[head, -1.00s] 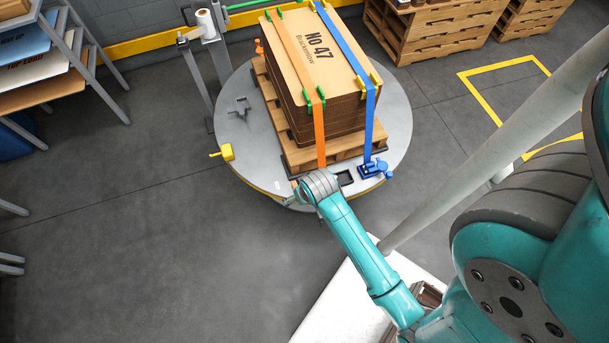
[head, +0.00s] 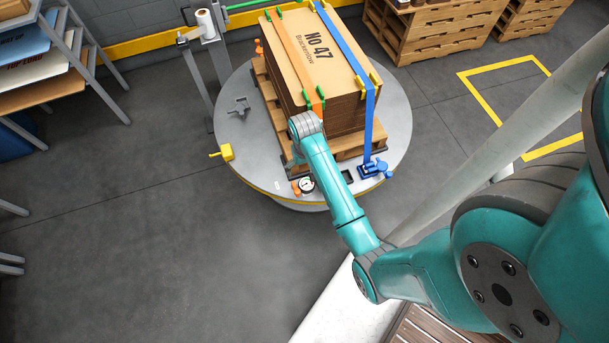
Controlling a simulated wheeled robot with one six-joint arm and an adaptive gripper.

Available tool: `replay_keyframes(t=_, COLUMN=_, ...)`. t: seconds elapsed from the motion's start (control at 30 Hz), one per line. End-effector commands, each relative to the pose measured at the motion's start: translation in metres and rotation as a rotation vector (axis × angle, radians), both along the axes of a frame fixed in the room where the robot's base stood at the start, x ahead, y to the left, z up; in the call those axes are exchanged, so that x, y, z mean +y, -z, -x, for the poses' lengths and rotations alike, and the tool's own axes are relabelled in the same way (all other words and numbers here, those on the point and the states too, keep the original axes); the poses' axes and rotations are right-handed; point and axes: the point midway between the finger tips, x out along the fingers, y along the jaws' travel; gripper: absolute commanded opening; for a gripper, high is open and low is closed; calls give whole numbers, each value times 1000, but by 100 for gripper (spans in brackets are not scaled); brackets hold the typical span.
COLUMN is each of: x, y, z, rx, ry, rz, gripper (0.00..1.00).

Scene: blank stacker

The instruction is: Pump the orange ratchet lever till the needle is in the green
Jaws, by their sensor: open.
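The orange strap (head: 288,50) runs over the stack of brown boards (head: 345,115) marked NO 47. Its lower run is mostly hidden by my arm. A small orange part (head: 296,188), seemingly the orange ratchet lever, shows at the turntable's near edge. Beside it is a round white-faced gauge (head: 307,184); its needle and green zone are too small to read. My wrist is above and beyond them, in front of the stack's near corner. My gripper (head: 291,168) is open and largely hidden below the wrist. I see nothing held, and contact with the lever cannot be told.
The boards lie on a wooden pallet (head: 350,147) on the round grey turntable (head: 240,145). A blue strap (head: 345,45) with a blue ratchet (head: 374,168) is to the right.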

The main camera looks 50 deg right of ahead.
Motion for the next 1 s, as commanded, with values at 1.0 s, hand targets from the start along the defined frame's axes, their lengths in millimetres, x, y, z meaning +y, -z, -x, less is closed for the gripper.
replay_keyframes(t=1.0, x=0, y=38, z=0, rx=-2, ry=0, rz=1, gripper=100)
